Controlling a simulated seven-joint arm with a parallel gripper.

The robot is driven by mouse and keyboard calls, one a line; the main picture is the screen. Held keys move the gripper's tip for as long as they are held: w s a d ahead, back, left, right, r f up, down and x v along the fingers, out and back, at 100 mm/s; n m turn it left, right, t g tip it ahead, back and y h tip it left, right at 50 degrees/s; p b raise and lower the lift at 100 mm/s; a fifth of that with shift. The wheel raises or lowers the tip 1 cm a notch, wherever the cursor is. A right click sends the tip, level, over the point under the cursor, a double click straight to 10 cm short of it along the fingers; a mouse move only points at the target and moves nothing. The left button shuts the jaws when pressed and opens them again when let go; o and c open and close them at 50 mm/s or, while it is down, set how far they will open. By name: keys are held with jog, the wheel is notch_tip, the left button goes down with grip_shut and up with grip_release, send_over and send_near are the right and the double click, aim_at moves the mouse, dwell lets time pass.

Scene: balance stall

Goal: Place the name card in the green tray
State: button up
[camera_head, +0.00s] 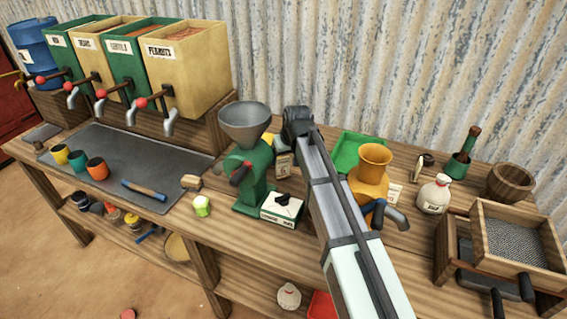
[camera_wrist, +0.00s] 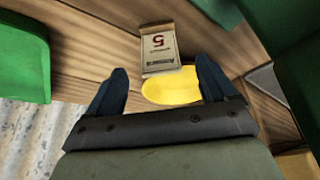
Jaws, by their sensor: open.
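The green tray (camera_head: 358,150) lies at the back of the bench by the corrugated wall. In the wrist view the tray (camera_wrist: 22,65) is at the left. A small pale piece with printed text and a 5 (camera_wrist: 158,48) lies ahead of my fingertips; I cannot tell whether it is the name card. A small white printed card (camera_head: 394,193) is beside the orange grinder in the head view. My gripper (camera_wrist: 160,78) is open and empty, with a yellow rounded thing (camera_wrist: 172,88) showing between its fingers. In the head view the arm hides its fingertips.
A green grinder with a grey funnel (camera_head: 244,125) stands left of my arm, and an orange grinder (camera_head: 372,170) stands right of it. Dispensers (camera_head: 187,65) stand at the left; a sieve box (camera_head: 480,215) is at the right.

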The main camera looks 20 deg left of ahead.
jog(key=v, duration=0.3)
jog(key=shift+r, duration=0.15)
jog(key=shift+c, duration=0.5)
jog(key=shift+s+d+r, duration=0.1)
jog(key=c, duration=0.8)
